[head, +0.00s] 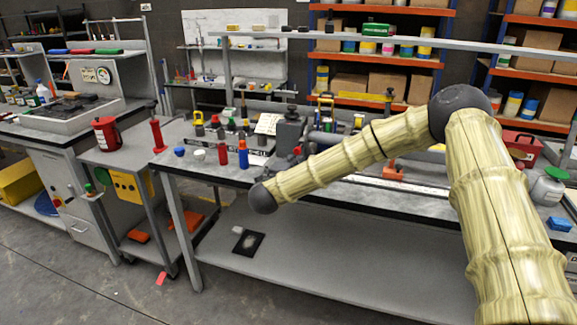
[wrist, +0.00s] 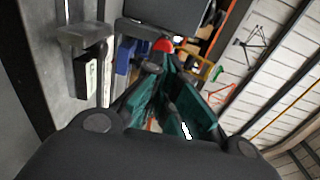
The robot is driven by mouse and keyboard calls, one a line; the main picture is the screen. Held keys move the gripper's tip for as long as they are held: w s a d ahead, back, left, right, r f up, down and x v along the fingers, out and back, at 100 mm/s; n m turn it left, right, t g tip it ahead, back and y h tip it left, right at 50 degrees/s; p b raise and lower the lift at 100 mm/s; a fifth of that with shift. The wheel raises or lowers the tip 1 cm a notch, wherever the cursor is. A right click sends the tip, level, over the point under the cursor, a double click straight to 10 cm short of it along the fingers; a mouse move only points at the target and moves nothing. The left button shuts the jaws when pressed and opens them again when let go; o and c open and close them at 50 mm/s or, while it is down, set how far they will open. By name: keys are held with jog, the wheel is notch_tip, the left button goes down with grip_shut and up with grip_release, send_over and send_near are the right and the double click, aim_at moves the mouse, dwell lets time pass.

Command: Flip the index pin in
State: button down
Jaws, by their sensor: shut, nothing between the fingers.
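In the wrist view, my gripper (wrist: 163,62) has its teal fingers drawn together with nothing between them. A round red knob (wrist: 163,45) shows just beyond the fingertips, in front of a dark grey block (wrist: 168,14); I cannot tell whether the fingers touch it. I cannot say for sure that this knob is the index pin. In the head view, a grey fixture (head: 289,131) with a small red part (head: 297,151) stands on the workbench, beside my arm. My gripper cannot be made out in the head view.
The workbench (head: 216,180) carries a red bottle (head: 222,154), a blue bottle (head: 243,154) and several small parts near its left end. A red can (head: 106,134) stands on a side table. Shelving with boxes fills the back. The floor (head: 60,285) in front is mostly clear.

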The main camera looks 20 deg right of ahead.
aim_at(300, 152)
jog(key=shift+p+x, duration=0.45)
jog(key=shift+x, duration=1.7)
jog(key=shift+b+x, duration=0.7)
jog(key=shift+x, duration=0.3)
jog(key=shift+w, duration=0.1)
jog(key=shift+a, duration=0.1)
jog(key=shift+s+a, duration=0.2)
jog(key=b+v, duration=0.2)
jog(key=v, duration=1.1)
jog(key=shift+s, duration=0.35)
jog(key=shift+r, duration=0.1)
